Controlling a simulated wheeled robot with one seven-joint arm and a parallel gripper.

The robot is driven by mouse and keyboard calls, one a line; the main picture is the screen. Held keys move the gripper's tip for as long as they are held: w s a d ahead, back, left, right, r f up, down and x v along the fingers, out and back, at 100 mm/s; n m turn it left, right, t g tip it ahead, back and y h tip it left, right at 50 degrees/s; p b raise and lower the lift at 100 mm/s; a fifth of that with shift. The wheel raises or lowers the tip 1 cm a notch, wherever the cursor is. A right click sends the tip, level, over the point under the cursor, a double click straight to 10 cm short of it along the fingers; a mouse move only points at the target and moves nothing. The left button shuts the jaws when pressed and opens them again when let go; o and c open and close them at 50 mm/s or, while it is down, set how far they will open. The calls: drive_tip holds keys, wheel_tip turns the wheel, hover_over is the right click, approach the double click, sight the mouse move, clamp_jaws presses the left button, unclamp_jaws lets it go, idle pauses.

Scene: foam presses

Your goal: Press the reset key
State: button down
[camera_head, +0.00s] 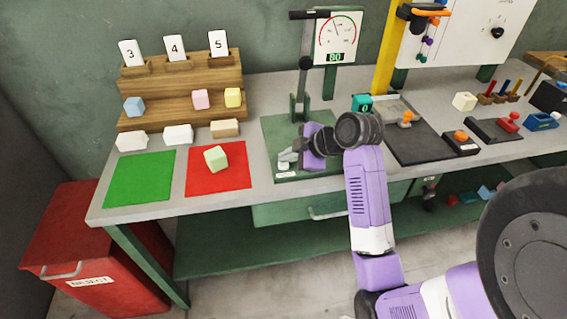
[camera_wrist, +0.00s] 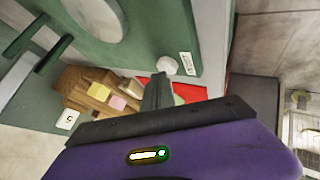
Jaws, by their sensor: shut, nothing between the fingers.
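A round white key (camera_head: 284,167) sits at the front left of the green press base (camera_head: 318,170), beside a small white label too small to read. It also shows in the wrist view (camera_wrist: 168,65), just past my fingertips. My gripper (camera_head: 287,156) is shut and empty, with its tips right by the white key. I cannot tell whether they touch it. The press has an upright lever (camera_head: 305,62) and a dial gauge (camera_head: 338,40) whose display seems to read 80. My arm hides part of the base's right side.
A light green block (camera_head: 215,158) lies on the red mat (camera_head: 232,181), beside the green mat (camera_head: 139,180). A stepped wooden rack (camera_head: 184,90) with coloured blocks and number cards stands behind. A dark fixture with an orange knob (camera_head: 461,135) is right of my arm. A red reject bin (camera_head: 85,250) stands left.

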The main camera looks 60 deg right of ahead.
sight(287, 165)
drive_tip(key=shift+f, duration=0.3)
idle(0.5)
drive_tip(key=shift+r+p, duration=0.8)
drive_tip(key=shift+r, duration=0.15)
wheel_tip(287, 165, up, 5)
drive_tip(key=p, duration=0.4)
drive_tip(key=shift+r+p, duration=0.1)
drive_tip(key=shift+p, duration=0.2)
idle(0.5)
